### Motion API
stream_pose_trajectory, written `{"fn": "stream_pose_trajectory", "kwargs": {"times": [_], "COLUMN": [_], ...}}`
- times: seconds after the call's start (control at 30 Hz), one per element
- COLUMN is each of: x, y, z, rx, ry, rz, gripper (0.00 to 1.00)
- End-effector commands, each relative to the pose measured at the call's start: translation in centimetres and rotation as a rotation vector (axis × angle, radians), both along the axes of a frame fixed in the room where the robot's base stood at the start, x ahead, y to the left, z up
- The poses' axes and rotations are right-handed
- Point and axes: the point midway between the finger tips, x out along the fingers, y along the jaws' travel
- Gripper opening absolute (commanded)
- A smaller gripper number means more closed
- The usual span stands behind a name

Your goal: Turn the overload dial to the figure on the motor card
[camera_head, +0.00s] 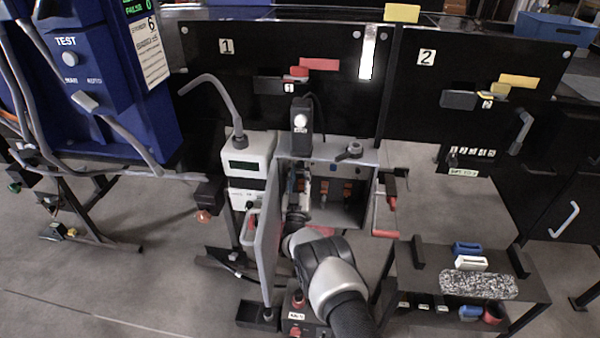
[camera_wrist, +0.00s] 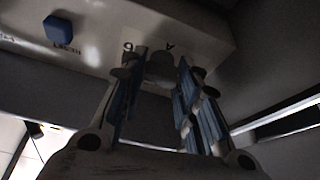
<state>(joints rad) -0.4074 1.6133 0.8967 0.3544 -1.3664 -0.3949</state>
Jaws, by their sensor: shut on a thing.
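My gripper (camera_wrist: 157,80) is shut on a grey knob, the overload dial (camera_wrist: 162,66), in the wrist view. The blue-padded fingers stand on either side of it and hide part of it. Dark marks, one like a 6 and one like an A, show beside the dial on a pale housing (camera_wrist: 110,28). A blue button (camera_wrist: 58,29) with small lettering sits to the left. In the head view my gripper (camera_head: 297,216) reaches into an open grey cabinet (camera_head: 345,215); the dial is hidden there. I cannot pick out the motor card or read its figure.
The cabinet's open door (camera_head: 267,235) stands just left of my arm. A red-handled lever (camera_head: 390,195) is at the cabinet's right side. A white device (camera_head: 248,160) stands to the left. A low black table (camera_head: 520,262) with small parts is at the right.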

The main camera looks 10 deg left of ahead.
Motion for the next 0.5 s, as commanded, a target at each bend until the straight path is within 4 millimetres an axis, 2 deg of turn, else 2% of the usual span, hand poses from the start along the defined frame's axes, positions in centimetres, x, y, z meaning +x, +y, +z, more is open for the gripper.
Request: {"fn": "stream_pose_trajectory", "kwargs": {"times": [0.5], "x": [-0.01], "y": [0.09], "z": [-0.09], "rx": [0.098], "ry": [-0.001], "rz": [0.0], "gripper": [0.06]}}
